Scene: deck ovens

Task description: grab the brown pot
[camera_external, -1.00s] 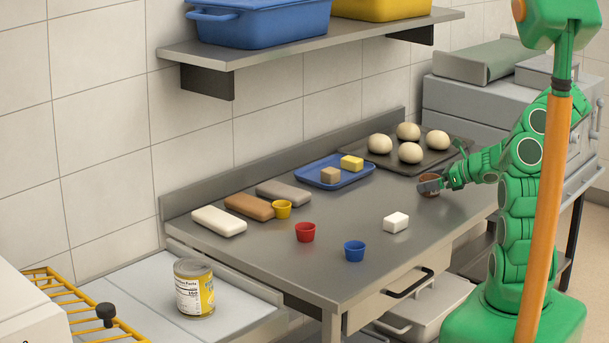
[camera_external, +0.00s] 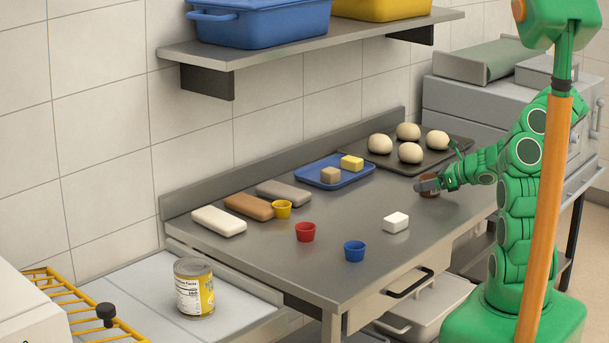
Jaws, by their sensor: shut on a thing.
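The brown pot (camera_external: 428,193) stands on the steel counter (camera_external: 300,271) near its right front edge, just in front of the dark tray. My gripper (camera_external: 426,186) reaches in from the right and is shut on the pot near its top. The gripper hides much of the pot, and only a small part of its brown side shows. The pot appears to rest on the counter; I cannot tell whether it is lifted slightly.
A dark tray (camera_external: 458,167) with several dough balls lies behind my gripper. A white block (camera_external: 396,222), a blue cup (camera_external: 354,251) and a red cup (camera_external: 305,232) stand to the left. A blue tray (camera_external: 311,180) lies farther back. Bare counter lies between them.

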